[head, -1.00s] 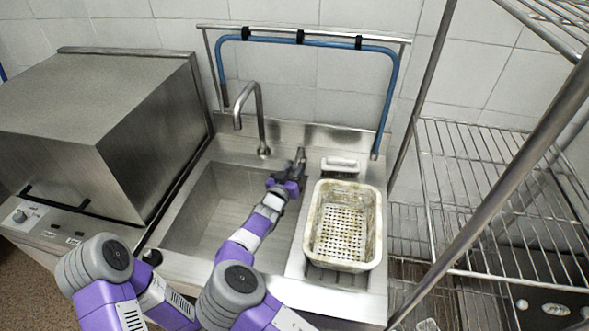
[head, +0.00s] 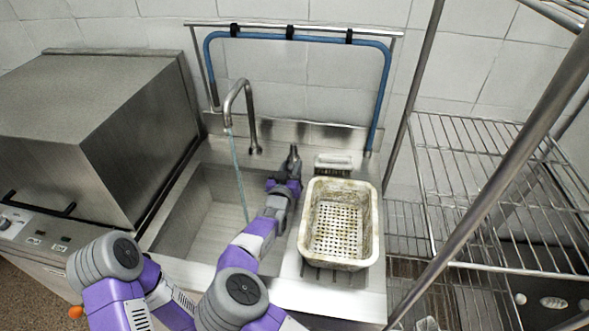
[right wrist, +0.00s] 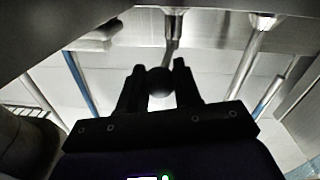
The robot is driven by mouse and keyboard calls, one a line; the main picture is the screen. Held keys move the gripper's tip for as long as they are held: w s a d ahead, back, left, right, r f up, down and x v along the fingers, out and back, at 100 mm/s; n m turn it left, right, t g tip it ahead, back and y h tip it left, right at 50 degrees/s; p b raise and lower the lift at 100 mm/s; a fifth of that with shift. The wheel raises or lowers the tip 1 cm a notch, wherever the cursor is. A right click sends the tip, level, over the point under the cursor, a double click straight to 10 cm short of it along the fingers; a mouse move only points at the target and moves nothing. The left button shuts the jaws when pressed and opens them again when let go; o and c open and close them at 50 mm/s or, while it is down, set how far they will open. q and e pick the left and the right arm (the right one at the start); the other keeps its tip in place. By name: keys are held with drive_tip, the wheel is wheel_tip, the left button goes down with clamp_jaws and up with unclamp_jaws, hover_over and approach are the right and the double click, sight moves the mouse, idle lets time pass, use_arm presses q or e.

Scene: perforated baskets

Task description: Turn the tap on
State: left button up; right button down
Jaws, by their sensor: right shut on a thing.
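The tap (head: 240,97) is a curved metal spout at the back of the sink (head: 213,220). A thin stream of water (head: 239,178) falls from its mouth into the basin. My right gripper (head: 293,163) reaches over the sink to the tap's handle, right of the spout's base. In the right wrist view its two dark fingers (right wrist: 158,74) are closed around a dark rounded knob (right wrist: 160,83), the tap handle. The handle is mostly hidden by the gripper in the head view. My left gripper is not visible; only its arm shows at lower left.
A dirty perforated basket (head: 340,205) stands on the drainboard right of the sink, close to my right arm. A blue hose (head: 300,37) hangs on a rail behind. A steel machine (head: 110,130) stands left, wire shelves (head: 480,190) right.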

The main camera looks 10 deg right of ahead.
drive_tip(key=shift+r, duration=0.15)
drive_tip(key=c, duration=0.8)
unclamp_jaws()
drive_tip(key=p+v, duration=0.1)
drive_tip(key=v, duration=0.5)
drive_tip(key=shift+s+a, duration=0.1)
drive_tip(key=shift+s, duration=0.15)
drive_tip(key=shift+s+a, duration=0.15)
drive_tip(key=shift+s, duration=0.3)
drive_tip(key=shift+c, duration=0.4)
